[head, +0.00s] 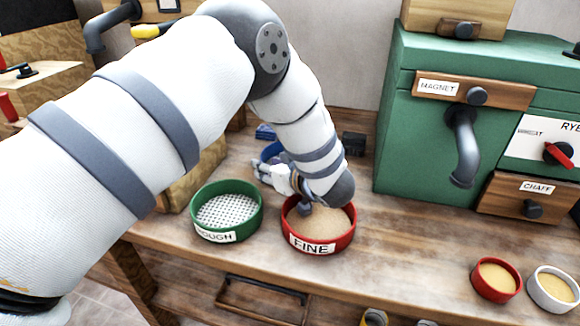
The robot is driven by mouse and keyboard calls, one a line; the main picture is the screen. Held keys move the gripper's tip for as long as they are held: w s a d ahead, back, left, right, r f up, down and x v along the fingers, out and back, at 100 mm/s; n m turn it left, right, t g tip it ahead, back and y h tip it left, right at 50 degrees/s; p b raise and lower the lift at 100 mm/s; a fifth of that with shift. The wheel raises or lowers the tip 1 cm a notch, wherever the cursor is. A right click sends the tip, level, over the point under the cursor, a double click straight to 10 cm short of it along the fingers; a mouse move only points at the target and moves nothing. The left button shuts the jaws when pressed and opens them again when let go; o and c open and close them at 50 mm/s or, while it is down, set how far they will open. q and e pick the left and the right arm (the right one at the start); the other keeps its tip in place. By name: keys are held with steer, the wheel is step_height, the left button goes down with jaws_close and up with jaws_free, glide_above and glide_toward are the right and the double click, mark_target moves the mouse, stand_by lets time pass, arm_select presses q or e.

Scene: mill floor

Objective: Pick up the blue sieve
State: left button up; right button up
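Blue parts that look like the blue sieve (271,151) show at the back of the bench, behind the green and red sieves. My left arm and gripper hide most of it. My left gripper (268,172) is beside the blue rim, low over the bench. Its fingers are small and partly covered, so I cannot tell whether they are open or touching the rim. My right gripper is out of view.
A green sieve marked ROUGH (228,210) and a red sieve marked FINE (319,226) stand in front. A green machine (405,130) with drawers is at the right. Small red (496,280) and white (552,290) bowls sit near the front right edge.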

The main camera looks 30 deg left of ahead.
arm_select(q)
jaws_close()
steer(key=shift+r, duration=0.1)
